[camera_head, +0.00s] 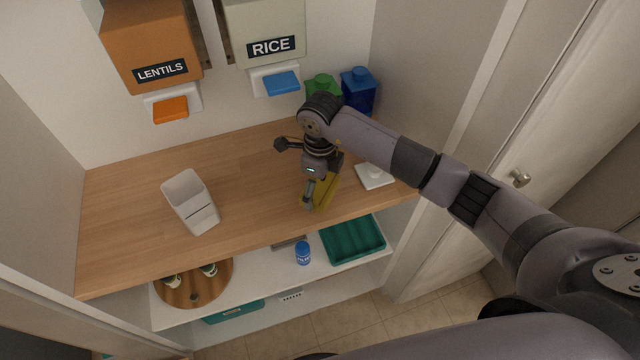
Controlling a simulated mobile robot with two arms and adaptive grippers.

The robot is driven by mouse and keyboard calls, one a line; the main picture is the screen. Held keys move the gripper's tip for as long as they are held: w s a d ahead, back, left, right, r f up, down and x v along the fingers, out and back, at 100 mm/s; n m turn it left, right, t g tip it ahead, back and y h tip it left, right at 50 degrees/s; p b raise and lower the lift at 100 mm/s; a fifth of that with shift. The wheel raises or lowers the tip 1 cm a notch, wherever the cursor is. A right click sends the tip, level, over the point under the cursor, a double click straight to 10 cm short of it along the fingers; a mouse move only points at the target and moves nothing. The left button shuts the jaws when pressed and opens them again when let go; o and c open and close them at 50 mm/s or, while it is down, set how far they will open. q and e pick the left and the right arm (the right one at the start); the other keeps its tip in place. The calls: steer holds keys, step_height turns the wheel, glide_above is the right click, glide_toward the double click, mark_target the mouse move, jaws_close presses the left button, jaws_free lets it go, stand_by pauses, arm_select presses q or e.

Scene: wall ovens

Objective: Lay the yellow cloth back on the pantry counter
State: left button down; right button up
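The yellow cloth (327,193) shows as a narrow strip at the front of the wooden pantry counter (250,172), right of centre. My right gripper (312,194) points down over the counter right at the cloth and hides part of it. A finger lies along the cloth's left side. I cannot tell whether the fingers are closed on the cloth, or whether the cloth rests on the counter or is held just above it. My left gripper is not in view.
A white bin (190,203) stands on the counter's left, a white square item (374,176) on its right. The counter's middle is clear.

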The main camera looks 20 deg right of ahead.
mark_target(320, 186)
steer(key=shift+o, duration=0.8)
steer(key=shift+r, duration=0.2)
steer(key=shift+w+r, duration=0.1)
steer(key=shift+r, duration=0.15)
step_height(320, 186, up, 6)
steer(key=shift+r+b, duration=0.15)
steer(key=shift+b, duration=0.75)
steer(key=shift+r, duration=0.35)
